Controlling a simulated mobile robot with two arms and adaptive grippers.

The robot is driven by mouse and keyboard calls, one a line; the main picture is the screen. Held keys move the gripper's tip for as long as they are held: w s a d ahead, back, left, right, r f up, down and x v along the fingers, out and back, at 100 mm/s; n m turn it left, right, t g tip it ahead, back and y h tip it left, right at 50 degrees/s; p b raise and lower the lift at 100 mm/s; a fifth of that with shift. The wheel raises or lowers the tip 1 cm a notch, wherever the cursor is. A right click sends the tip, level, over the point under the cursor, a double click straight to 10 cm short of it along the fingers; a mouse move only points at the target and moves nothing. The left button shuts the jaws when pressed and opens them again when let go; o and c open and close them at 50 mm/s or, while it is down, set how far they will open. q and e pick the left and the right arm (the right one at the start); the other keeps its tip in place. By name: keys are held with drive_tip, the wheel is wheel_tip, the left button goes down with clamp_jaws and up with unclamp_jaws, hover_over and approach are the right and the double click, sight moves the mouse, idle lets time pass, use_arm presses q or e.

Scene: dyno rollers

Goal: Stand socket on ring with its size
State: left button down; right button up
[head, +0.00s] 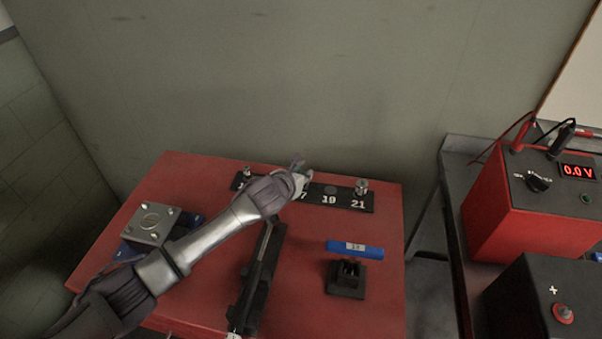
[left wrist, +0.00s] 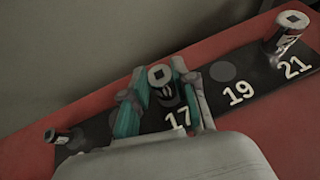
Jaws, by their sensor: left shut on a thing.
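My left gripper (head: 299,174) is over the black numbered strip (head: 344,206) at the back of the red table, by the number 17. In the left wrist view the left gripper (left wrist: 160,95) is shut on a metal socket (left wrist: 161,76) with a square hole on top, upright between its fingers. I cannot tell whether the socket's foot touches the strip. The grey ring spot above 19 (left wrist: 223,71) is bare. Another socket (left wrist: 289,32) stands at 21 and a smaller one (left wrist: 62,136) at the left end. My right gripper is not in view.
A blue labelled bar (head: 354,250) and a black block (head: 346,281) are at the front right of the table. A long black tool or rail (head: 262,270) lies mid-table. A metal plate block (head: 150,223) is at left. A red meter box (head: 535,200) stands beyond the right edge.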

use_arm(q)
drive_tip(key=shift+f, duration=0.3)
drive_tip(key=shift+f, duration=0.1)
drive_tip(key=c, duration=0.9)
unclamp_jaws()
drive_tip(key=shift+f, duration=0.1)
drive_tip(key=shift+r, duration=0.25)
drive_tip(key=b+v, duration=0.1)
drive_tip(key=v, duration=1.1)
drive_tip(key=shift+f, duration=0.1)
